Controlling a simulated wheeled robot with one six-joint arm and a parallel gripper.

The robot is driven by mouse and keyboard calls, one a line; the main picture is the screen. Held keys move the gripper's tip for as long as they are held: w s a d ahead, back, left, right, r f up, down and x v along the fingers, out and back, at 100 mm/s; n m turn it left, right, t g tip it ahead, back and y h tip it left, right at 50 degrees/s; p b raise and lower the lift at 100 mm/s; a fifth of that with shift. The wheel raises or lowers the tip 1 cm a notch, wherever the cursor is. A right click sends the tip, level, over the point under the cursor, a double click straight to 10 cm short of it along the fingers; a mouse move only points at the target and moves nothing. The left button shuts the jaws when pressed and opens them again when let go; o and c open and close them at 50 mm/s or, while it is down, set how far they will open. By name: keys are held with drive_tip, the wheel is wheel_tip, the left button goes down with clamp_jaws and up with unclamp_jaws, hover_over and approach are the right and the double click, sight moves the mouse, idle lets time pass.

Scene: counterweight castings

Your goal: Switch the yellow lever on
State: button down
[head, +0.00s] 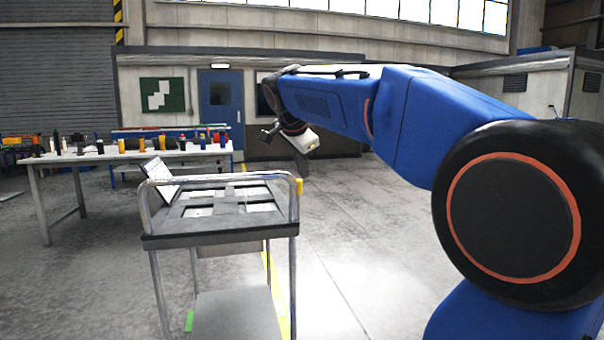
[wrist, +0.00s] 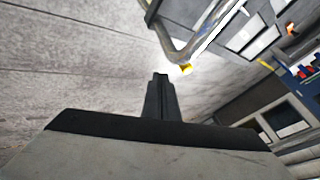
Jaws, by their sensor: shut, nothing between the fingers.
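A small yellow part, which looks like the yellow lever (head: 299,186), sits at the right end of the grey cart's top, by the metal handle rail. It also shows in the wrist view (wrist: 185,69), beside the bent rail, just beyond and a little right of my fingertips. My gripper (wrist: 160,77) is shut and empty, its dark fingers together and pointing toward the lever. A gap seems to lie between them, but I cannot tell its depth. In the head view my arm's end hangs above and behind the cart's right side. The lever's exact position is too small to tell.
The cart (head: 220,242) has tubular rails (head: 146,205) at both ends, recessed panels and a tilted screen (head: 160,172). A white table (head: 95,158) with several bottles and small items stands behind on the left. The floor right of the cart is open.

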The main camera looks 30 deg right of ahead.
sight(301, 183)
drive_tip(key=shift+w+d+f, duration=0.65)
drive_tip(key=shift+w+f, duration=0.5)
drive_tip(key=shift+w, duration=0.15)
drive_tip(key=shift+w+d+f, duration=0.65)
drive_tip(key=shift+w+f, duration=0.45)
drive_tip(key=shift+w, duration=0.2)
drive_tip(key=shift+w+d+f, duration=0.65)
drive_tip(key=shift+w+f, duration=0.5)
drive_tip(key=shift+w, duration=0.15)
